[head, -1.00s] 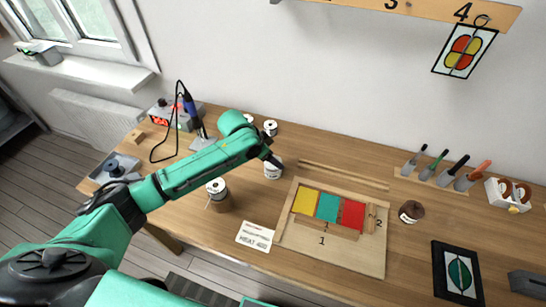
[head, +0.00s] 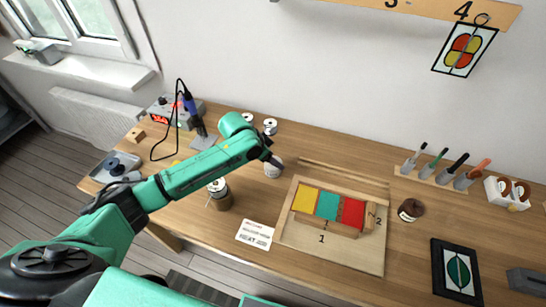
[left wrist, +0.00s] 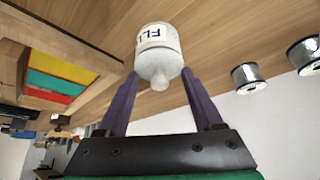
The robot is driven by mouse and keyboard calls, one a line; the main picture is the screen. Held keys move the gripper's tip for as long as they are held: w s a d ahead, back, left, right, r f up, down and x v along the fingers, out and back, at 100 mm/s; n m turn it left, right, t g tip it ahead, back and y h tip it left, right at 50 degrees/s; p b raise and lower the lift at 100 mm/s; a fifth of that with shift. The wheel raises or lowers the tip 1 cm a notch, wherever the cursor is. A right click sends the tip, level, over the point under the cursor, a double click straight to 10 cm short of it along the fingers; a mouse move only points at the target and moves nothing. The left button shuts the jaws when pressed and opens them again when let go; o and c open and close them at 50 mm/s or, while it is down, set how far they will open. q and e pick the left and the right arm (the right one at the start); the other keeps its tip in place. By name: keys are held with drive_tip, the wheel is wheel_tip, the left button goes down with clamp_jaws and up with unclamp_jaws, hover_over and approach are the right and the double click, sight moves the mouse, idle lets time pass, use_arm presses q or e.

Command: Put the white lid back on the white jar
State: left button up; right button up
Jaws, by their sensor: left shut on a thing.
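The white jar (head: 272,171) stands on the bench just left of the wooden board. It also shows in the left wrist view (left wrist: 152,33), with blue lettering on its label. The white lid (left wrist: 159,65), with a small round knob, is at the jar's mouth, in line with it. I see no clear gap between them, but cannot tell whether the lid is fully seated. My left gripper (left wrist: 159,75) is shut on the lid, one dark finger on each side. In the head view my left gripper (head: 272,159) hides the jar's top. My right gripper is not in view.
Wire spools (head: 270,126) stand behind the jar. The board (head: 350,257) with yellow, teal and red glass lies to the right. A soldering iron (head: 188,104) stands back left.

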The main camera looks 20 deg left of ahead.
use_arm(q)
drive_tip(key=shift+s+f, duration=0.1)
drive_tip(key=shift+f, duration=0.1)
idle(0.6)
drive_tip(key=o, duration=1.4)
drive_tip(key=shift+c, duration=0.2)
wheel_tip(320, 180, up, 7)
drive_tip(key=p, duration=0.8)
drive_tip(key=shift+r, duration=0.1)
